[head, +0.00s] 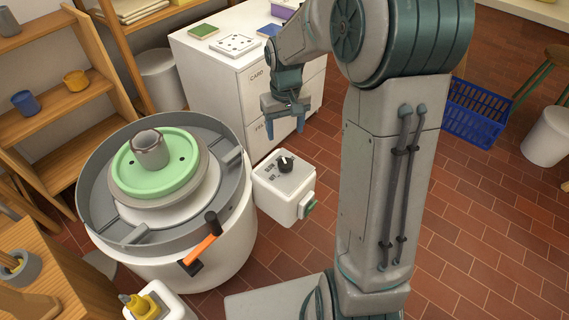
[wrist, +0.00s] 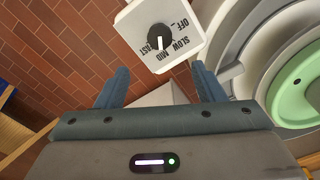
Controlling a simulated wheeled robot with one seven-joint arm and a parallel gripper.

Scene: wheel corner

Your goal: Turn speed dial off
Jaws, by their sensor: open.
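The speed dial (head: 285,163) is a black round knob on top of a white control box (head: 290,188) fixed to the wheel's right side. In the wrist view the dial (wrist: 160,37) shows OFF, SLOW, MID and FAST marks around it. Its white pointer points down in that picture, toward the MID and FAST side and away from OFF; the exact mark is hard to tell. My gripper (head: 285,125) is open and empty, above and behind the box, apart from the dial. In the wrist view its fingertips (wrist: 160,70) are spread, with the dial ahead between their lines.
The pottery wheel (head: 152,245) holds a green disc (head: 185,182) with a grey-brown pot (head: 150,150). A white cabinet (head: 212,85) is behind my gripper. A blue crate (head: 482,112) sits on the brick floor at right.

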